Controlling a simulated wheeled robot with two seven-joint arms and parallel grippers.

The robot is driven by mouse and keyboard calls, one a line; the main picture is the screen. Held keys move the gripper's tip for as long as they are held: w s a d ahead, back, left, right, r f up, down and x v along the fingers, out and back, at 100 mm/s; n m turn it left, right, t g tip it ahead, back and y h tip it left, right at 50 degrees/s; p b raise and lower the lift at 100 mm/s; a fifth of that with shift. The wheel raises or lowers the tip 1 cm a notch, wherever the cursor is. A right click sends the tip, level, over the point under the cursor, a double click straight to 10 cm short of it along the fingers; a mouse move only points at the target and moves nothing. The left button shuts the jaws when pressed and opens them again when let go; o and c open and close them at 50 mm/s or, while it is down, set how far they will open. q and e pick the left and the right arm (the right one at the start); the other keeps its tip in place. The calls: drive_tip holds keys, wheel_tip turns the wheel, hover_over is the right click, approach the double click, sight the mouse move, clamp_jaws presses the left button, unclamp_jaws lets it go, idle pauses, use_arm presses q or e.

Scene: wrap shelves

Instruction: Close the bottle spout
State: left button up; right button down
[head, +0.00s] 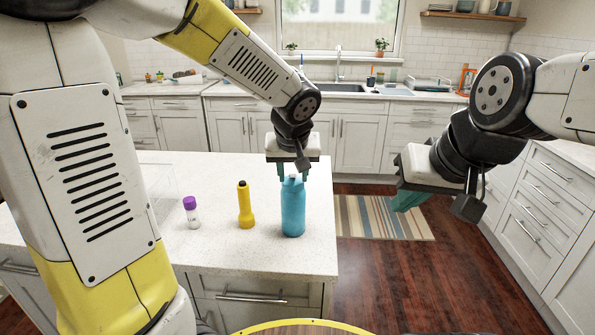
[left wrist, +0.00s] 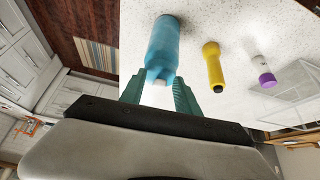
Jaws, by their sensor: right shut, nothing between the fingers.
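The blue bottle (head: 293,210) stands upright near the right edge of the island counter. In the left wrist view the bottle (left wrist: 163,48) has a small pale spout (left wrist: 159,82) at its top, between the green fingers. I cannot tell whether the spout is raised or closed. My left gripper (head: 293,174) is open just above the bottle, with a finger on either side of its top; contact is not clear. My right gripper (head: 408,200) is shut and empty, held over the floor to the right of the counter.
A yellow flashlight (head: 245,207) and a small white bottle with a purple cap (head: 191,212) stand left of the blue bottle on the island counter (head: 250,255). A striped rug (head: 385,218) lies on the wooden floor beyond. Drawers (head: 535,205) line the right.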

use_arm(q)
drive_tip(key=v, duration=0.7)
drive_tip(key=shift+r, duration=0.2)
drive_tip(key=shift+s, duration=0.1)
